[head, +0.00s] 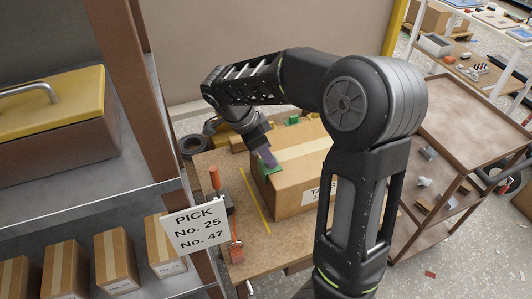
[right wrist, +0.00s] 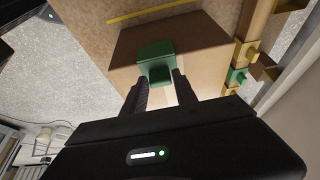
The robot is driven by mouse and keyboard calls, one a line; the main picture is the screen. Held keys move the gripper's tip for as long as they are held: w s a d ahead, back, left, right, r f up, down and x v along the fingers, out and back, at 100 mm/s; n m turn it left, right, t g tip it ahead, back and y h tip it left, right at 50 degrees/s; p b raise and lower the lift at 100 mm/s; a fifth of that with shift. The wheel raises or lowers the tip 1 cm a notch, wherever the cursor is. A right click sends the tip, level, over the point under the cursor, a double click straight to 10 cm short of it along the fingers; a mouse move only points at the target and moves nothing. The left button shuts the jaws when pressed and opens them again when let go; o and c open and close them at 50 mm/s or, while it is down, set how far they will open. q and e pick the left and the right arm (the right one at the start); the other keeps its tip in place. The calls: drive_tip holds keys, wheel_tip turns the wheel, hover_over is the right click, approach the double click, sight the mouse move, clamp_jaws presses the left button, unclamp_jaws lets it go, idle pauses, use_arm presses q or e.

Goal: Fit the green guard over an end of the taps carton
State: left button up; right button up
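The taps carton (head: 305,190) sits on the wooden table, tape along its top and a partly hidden label starting "TA" on its front. The green guard (head: 270,169) is at the top edge of the carton's left end. In the right wrist view the green guard (right wrist: 155,58) lies against the carton (right wrist: 195,42); whether it is fully seated I cannot tell. My left gripper is not in view.
More yellow and green pieces (right wrist: 237,76) stand beside the carton. An orange-handled tool (head: 215,178) and a red-orange item (head: 236,250) are at the table's left edge. A shelf with small cartons and a "PICK" sign (head: 196,228) stands left; a brown trolley (head: 470,130) stands right.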

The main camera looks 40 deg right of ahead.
drive_tip(key=o, duration=0.4)
drive_tip(key=shift+w+a+r, duration=0.1)
drive_tip(key=shift+a+r, duration=0.1)
drive_tip(key=shift+r, duration=0.3)
drive_tip(key=v, duration=0.6)
drive_tip(key=shift+r+p, duration=0.4)
drive_tip(key=shift+a+f, duration=0.1)
